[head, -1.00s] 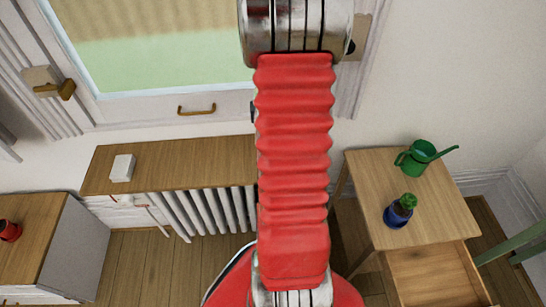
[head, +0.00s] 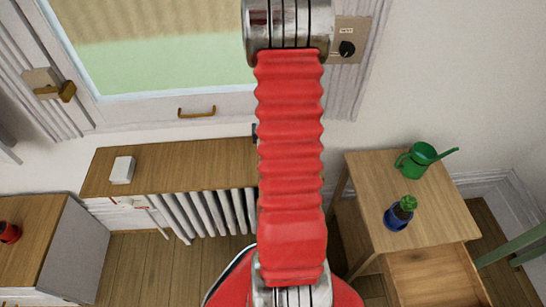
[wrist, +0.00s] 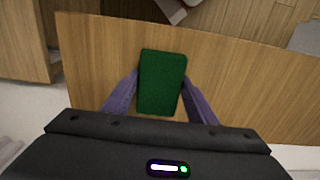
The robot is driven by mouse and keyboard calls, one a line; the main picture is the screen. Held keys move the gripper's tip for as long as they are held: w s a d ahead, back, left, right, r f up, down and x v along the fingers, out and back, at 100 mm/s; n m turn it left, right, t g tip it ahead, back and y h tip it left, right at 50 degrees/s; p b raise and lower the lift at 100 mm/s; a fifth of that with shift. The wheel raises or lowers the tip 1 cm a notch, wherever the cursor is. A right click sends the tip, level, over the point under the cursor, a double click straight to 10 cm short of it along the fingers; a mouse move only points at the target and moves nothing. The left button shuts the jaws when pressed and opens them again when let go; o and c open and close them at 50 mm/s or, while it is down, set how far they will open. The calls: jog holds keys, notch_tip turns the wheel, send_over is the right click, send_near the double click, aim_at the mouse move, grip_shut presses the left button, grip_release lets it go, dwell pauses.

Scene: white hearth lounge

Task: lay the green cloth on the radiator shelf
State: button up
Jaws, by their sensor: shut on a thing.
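The green cloth (wrist: 162,68) shows in the wrist view as a small dark green rectangle between the fingers of my gripper (wrist: 162,92). My gripper is shut on it. Behind it in that view is a wooden board (wrist: 245,85), which looks like the radiator shelf; I cannot tell whether the cloth touches it. In the head view the radiator shelf (head: 190,165) is a wooden top over a white radiator under the window. My red arm hides its right end. My gripper and the cloth do not show in the head view.
A small white box (head: 122,170) stands on the shelf's left part. A wooden side table (head: 365,175) at right bears a green watering can (head: 418,160) and a blue pot with a plant (head: 399,214).

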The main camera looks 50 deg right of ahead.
jog(key=shift+f, duration=0.25)
jog(key=o, duration=1.2)
jog(key=shift+r, duration=0.1)
notch_tip(320, 180, up, 12)
dwell(0.8)
